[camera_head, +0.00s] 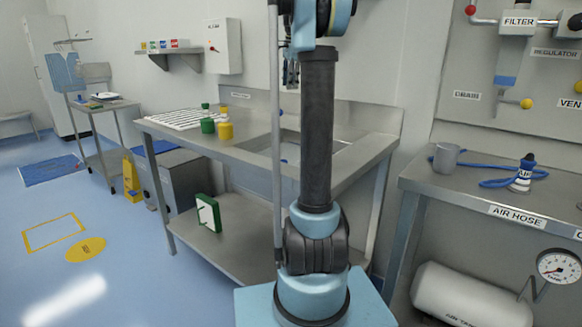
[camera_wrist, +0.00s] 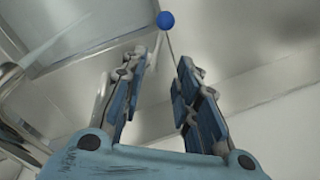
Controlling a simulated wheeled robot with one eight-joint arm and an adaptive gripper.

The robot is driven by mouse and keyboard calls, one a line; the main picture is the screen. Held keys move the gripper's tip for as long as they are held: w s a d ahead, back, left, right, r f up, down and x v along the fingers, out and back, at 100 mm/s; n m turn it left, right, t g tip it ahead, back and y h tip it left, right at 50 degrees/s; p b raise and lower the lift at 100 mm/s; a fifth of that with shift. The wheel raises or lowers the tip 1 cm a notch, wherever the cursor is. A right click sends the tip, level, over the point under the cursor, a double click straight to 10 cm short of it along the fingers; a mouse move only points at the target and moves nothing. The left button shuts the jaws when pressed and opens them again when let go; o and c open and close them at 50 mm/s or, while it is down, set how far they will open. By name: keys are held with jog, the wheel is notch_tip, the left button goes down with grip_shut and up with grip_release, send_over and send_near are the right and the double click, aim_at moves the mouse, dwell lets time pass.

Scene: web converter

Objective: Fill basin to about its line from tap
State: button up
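The basin (camera_head: 258,145) is a steel sink sunk into the bench, partly hidden behind my arm in the head view. Its line and any water in it cannot be made out. In the wrist view a blue ball knob (camera_wrist: 166,20) on a thin rod stands beyond my fingertips, roughly in line with the gap between them. My gripper (camera_wrist: 160,68) is open, with nothing between its fingers. A curved metal pipe (camera_wrist: 12,82) shows at the left of the wrist view; I cannot tell if it is the tap spout. The tap is not clear in the head view.
Green and yellow containers (camera_head: 225,130) stand on the bench left of the basin, near a white rack (camera_head: 180,118). A green-framed board (camera_head: 208,213) stands on the lower shelf. An air-hose bench (camera_head: 470,183) is close on the right. Open floor lies left.

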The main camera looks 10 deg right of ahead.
notch_tip(320, 180, up, 4)
jog(key=f, duration=0.5)
jog(key=w+f, duration=0.1)
jog(key=f, duration=0.5)
jog(key=w+f, duration=0.1)
jog(key=f, duration=0.4)
jog(key=shift+w+a+f, duration=0.15)
jog(key=shift+w+f, duration=0.05)
jog(key=shift+f, duration=0.15)
grip_shut()
